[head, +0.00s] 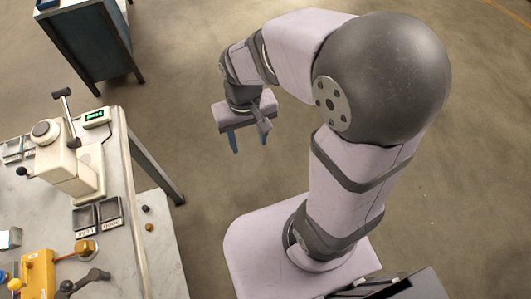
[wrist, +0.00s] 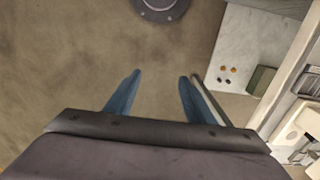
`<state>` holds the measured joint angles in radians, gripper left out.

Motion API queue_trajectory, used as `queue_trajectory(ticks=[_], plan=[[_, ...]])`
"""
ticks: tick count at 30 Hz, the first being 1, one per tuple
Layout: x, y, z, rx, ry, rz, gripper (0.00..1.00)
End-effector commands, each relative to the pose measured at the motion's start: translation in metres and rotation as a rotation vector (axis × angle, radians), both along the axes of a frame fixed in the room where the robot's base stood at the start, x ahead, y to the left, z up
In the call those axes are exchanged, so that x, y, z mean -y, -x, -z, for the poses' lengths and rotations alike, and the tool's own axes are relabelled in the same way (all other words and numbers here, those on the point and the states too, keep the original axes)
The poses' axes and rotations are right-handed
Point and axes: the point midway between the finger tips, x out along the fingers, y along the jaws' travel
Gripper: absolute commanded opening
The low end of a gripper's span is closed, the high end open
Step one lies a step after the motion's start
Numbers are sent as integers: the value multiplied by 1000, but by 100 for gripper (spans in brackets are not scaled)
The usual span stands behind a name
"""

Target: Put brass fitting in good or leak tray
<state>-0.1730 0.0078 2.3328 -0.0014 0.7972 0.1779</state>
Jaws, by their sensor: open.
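My gripper (head: 249,143) is open and empty, held over the bare floor to the right of the bench. In the wrist view its two blue fingers (wrist: 158,92) are spread apart with only floor between them.
A white press-like machine (head: 70,165) with a lever and a green display stands on the bench. The yellow device (head: 38,272) is at the front. Small brass and dark pieces (wrist: 227,74) lie on a pale surface. A dark cabinet (head: 90,45) stands behind. Floor around my gripper is clear.

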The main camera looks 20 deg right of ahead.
Motion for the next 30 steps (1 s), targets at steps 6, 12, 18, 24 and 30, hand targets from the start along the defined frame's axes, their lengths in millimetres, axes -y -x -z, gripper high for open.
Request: queue_trajectory(ticks=[6,12,18,24,30], plan=[[42,46,13,-2,1,3,49],[49,56,17,-2,1,-2,52],[49,56,17,-3,1,-3,52],[48,56,17,-3,1,-3,52],[44,50,16,-3,2,-7,52]])
